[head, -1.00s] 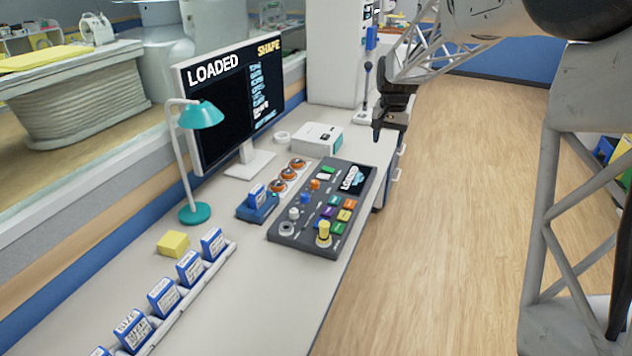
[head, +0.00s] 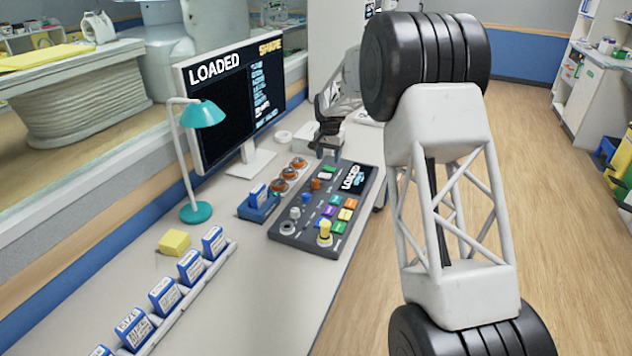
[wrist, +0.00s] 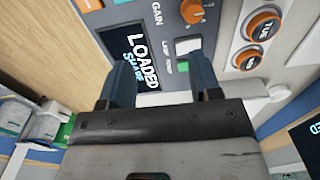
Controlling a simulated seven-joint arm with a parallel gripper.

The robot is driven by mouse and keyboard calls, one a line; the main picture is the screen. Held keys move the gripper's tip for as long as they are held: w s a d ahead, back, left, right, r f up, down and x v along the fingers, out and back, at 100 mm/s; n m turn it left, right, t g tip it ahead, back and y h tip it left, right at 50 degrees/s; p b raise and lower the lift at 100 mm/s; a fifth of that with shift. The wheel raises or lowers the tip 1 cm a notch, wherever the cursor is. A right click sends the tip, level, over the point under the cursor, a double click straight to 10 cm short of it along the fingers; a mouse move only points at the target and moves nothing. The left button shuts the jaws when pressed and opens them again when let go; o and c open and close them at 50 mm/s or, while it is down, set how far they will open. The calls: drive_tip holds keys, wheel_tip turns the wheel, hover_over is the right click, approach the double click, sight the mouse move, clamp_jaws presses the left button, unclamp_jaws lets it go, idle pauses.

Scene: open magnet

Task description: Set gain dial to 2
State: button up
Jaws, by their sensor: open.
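The control panel (head: 283,240) is a dark grey console on the desk, with a lit screen (head: 358,178) reading LOADED. The gain dial (wrist: 193,12) is an orange knob at the top of the wrist view, beside the GAIN label; its number setting cannot be read. An orange knob also shows on the panel in the head view (head: 315,184). My gripper (head: 327,150) is at the panel's far end, in front of the white box. In the wrist view, my gripper (wrist: 162,75) is open and empty, its fingers apart, with the dial beyond the right finger.
A white box (head: 300,139) stands behind the panel. A row of orange round buttons (head: 290,173) and a blue cartridge holder (head: 258,208) lie to its left. A monitor (head: 225,115) and teal lamp (head: 203,115) stand further left.

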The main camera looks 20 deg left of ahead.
hover_over(316, 181)
wheel_tip(316, 181, down, 5)
drive_tip(key=shift+w+a+r, duration=0.1)
drive_tip(key=shift+w, duration=0.05)
drive_tip(key=shift+f, duration=0.2)
drive_tip(key=shift+f, duration=3.75)
drive_tip(key=c, duration=0.9)
